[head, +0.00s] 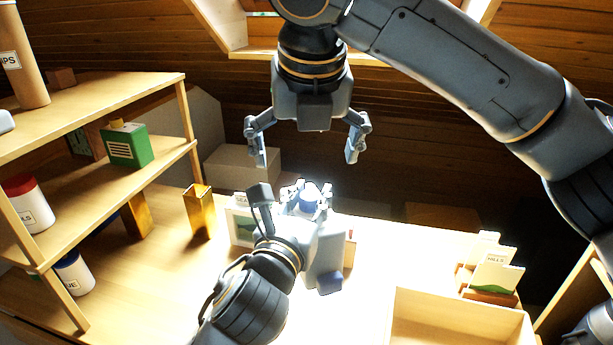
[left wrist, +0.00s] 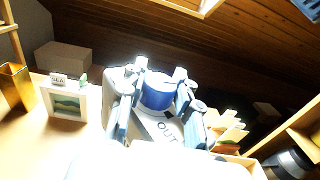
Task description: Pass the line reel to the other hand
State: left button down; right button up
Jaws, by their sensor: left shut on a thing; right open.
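The line reel (head: 309,196) is a small blue, rounded thing, partly washed out by bright light in the head view. It also shows in the left wrist view (left wrist: 158,91), upright between two grey fingers. My left gripper (head: 306,203) is shut on it and holds it up over the table, pointing away from me. My right gripper (head: 307,152) hangs from above with its fingers spread wide and pointing down. It is empty and stands just above the reel, with a gap between them. The reel's lower part is hidden by the left gripper.
A shelf unit (head: 160,78) at the left holds a green box (head: 127,146) and several containers. A brass-coloured holder (head: 200,212), a framed picture (head: 240,226) and an open wooden tray (head: 460,318) stand on the table. Cards (head: 496,272) stand at the right.

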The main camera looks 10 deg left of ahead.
jog(key=shift+c, duration=0.8)
jog(key=shift+w, duration=0.15)
jog(key=c, duration=0.3)
jog(key=shift+w+m, duration=0.3)
jog(key=shift+m, duration=0.4)
jog(key=c, duration=0.4)
jog(key=shift+o, duration=0.2)
jog(key=w+d+f+m+g+h, duration=0.1)
jog(key=w+d+f+m+g, duration=0.3)
jog(key=m, duration=0.7)
jog(key=w+f+m, duration=0.3)
jog(key=w+m, duration=0.4)
jog(key=m, duration=0.5)
pick_arm(q)
jog(key=w+d+f, duration=0.4)
jog(key=w+f, duration=0.2)
jog(key=f, duration=0.3)
jog(key=shift+w+d+f, duration=0.2)
jog(key=shift+w+d, duration=0.1)
jog(key=shift+d, duration=0.05)
pick_arm(e)
notch_tip(320, 180, down, 11)
jog(key=shift+s+f, duration=0.15)
jog(key=shift+s, duration=0.05)
grip_shut()
pick_arm(q)
jog(key=c, duration=0.8)
grip_release()
jog(key=shift+c, duration=0.2)
